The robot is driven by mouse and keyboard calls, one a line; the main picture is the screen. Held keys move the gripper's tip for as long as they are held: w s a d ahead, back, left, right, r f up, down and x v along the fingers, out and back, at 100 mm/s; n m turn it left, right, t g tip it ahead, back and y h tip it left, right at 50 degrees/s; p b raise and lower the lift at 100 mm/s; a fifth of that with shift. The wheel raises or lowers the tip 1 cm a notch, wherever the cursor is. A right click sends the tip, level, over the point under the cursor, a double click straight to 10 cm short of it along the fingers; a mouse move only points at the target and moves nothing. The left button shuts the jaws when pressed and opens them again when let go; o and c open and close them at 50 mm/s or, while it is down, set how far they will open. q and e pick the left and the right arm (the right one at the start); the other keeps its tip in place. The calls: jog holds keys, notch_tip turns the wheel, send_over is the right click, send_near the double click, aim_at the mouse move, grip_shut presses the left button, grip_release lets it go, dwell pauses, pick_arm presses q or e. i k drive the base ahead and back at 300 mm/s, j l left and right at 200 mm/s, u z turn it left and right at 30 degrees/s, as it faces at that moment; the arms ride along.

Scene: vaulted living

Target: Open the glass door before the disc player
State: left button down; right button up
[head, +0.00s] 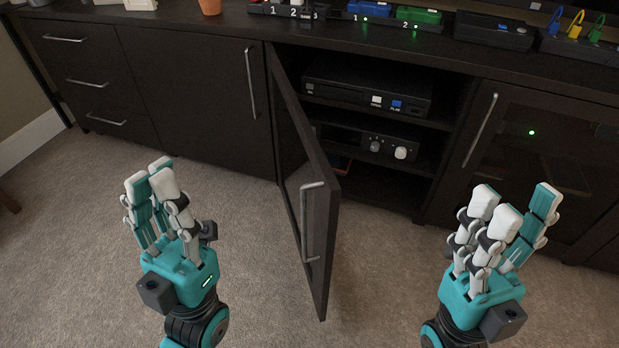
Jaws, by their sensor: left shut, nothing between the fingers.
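The glass door (318,215) of the middle cabinet bay stands swung out toward me, hinged at its left side. Its metal handle (312,222) is on the free edge. Behind it, the disc player (365,86) sits on the upper shelf, in plain view with its open and play buttons. My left gripper (158,180) is to the left of the door, apart from it, shut and empty. My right gripper (512,205) is to the right, in front of the right-hand glass door, with its fingers spread and nothing seen between them.
An amplifier-like unit (385,145) with knobs sits on the shelf below the player. A closed right glass door (545,150), a closed left cabinet door (195,95) and drawers (85,80) flank the bay. Numbered coloured devices (390,14) stand on top. The carpet (375,270) is clear.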

aim_at(303, 165)
jog(key=l+u, duration=1.1)
jog(key=k+l, duration=0.1)
jog(key=l, duration=0.3)
jog(key=k+l+u, duration=0.15)
jog(key=l, duration=0.3)
jog(key=k+l, duration=0.1)
jog(key=l, duration=0.3)
jog(key=k+l+u, duration=0.1)
jog(key=l, duration=0.3)
